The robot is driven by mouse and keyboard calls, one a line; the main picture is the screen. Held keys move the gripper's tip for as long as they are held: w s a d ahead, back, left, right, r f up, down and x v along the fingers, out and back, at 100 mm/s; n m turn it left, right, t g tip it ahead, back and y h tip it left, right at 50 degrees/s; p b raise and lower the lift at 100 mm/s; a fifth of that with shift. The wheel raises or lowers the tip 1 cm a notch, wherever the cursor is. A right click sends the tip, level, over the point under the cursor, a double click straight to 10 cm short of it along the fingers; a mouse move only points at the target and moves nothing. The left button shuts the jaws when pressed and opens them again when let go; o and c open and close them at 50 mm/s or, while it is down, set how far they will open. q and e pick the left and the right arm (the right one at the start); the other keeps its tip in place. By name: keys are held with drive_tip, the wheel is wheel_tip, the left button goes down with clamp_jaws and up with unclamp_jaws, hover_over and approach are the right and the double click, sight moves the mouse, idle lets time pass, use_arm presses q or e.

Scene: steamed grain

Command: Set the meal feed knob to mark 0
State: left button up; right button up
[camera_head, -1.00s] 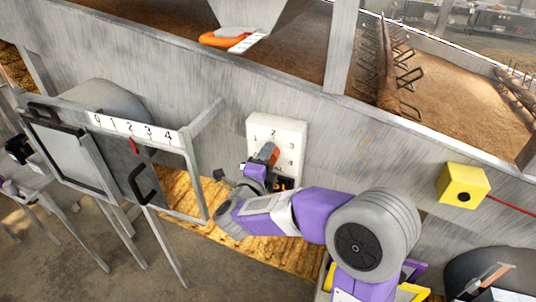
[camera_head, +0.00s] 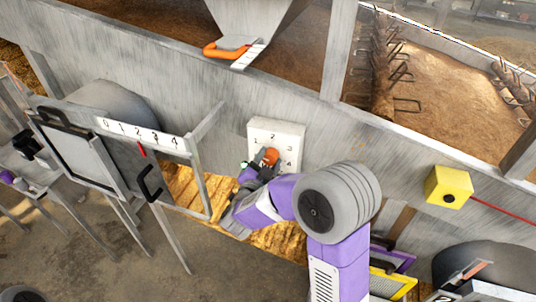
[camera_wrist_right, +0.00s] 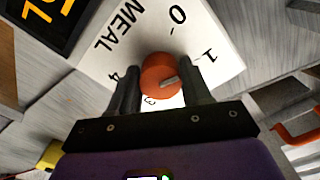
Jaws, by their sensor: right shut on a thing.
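In the head view the knob (camera_head: 270,157) is on the plate (camera_head: 288,132) on the grey wall. My right gripper (camera_wrist_right: 163,88) is shut on the knob, one finger on each side. My left gripper is not in view.
A slide gate with a 0 to 4 scale (camera_head: 140,132) and black handle stands left of the dial. A hopper with an orange handle (camera_head: 226,50) is above. A yellow box (camera_head: 448,187) is on the wall to the right. A dark sign with yellow letters (camera_wrist_right: 45,15) borders the plate.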

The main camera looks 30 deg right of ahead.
drive_tip(key=n+p, duration=0.4)
drive_tip(key=n, duration=0.1)
drive_tip(key=shift+n, duration=0.3)
drive_tip(key=shift+s+f+n+p, duration=0.1)
drive_tip(key=shift+n+p, duration=1.4)
drive_tip(key=shift+n, duration=0.2)
drive_tip(key=shift+f, duration=0.1)
drive_tip(key=o, duration=1)
drive_tip(key=v, duration=0.7)
drive_tip(key=shift+s+a, duration=0.15)
drive_tip(key=shift+s, duration=0.05)
